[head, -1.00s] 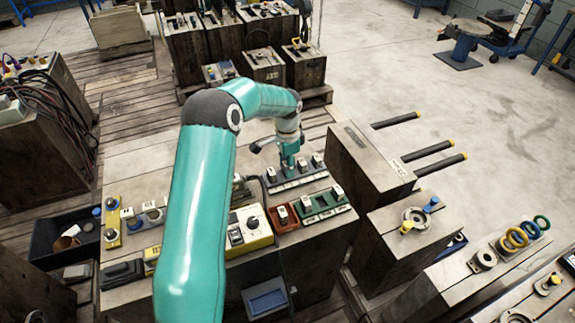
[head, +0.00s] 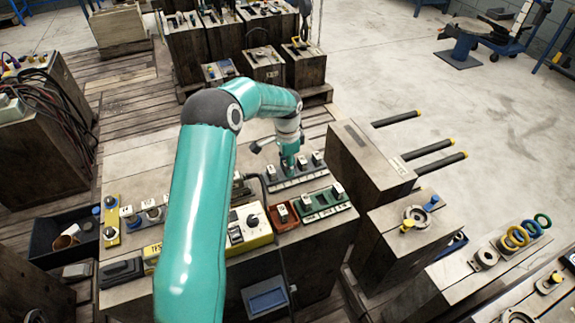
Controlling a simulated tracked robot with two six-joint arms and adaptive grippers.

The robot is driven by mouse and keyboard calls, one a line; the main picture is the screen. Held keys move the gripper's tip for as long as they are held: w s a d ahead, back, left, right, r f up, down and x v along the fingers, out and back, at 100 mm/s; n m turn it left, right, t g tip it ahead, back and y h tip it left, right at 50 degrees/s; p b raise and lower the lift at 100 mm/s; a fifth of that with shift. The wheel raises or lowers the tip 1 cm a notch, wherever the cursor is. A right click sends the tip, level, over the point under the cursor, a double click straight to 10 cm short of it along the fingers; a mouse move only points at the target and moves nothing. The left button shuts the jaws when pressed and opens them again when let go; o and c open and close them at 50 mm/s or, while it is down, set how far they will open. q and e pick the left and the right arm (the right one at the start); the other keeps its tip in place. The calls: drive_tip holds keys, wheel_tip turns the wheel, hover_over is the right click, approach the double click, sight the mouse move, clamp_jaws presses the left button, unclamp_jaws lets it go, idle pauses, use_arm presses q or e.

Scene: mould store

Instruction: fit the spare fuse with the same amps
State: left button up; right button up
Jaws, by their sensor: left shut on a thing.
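My left gripper (head: 288,163) is over the dark rack (head: 296,180) on the workbench, its fingertips low among a row of small white-topped fuses. It is shut on a fuse there, which the fingers mostly hide. Other fuses stand in the rack on either side, one (head: 272,173) to the left and one (head: 316,158) to the right. A green holder (head: 322,206) in front of the rack carries a white-topped fuse (head: 338,189). A red-brown tray (head: 283,217) beside it holds a small pale-topped piece. The amp markings are too small to read. My right gripper is out of view.
A yellow meter box (head: 250,228) stands left of the red-brown tray. A tall wooden block with several yellow-tipped rods (head: 442,162) stands at the right. Wooden blocks with switches stand behind the bench. The bench top (head: 150,165) at the far left is clear.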

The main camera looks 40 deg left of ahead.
use_arm(q)
drive_tip(key=o, duration=1.2)
drive_tip(key=shift+r, duration=0.15)
drive_tip(key=shift+r+p, duration=2.55)
drive_tip(key=shift+r, duration=1.1)
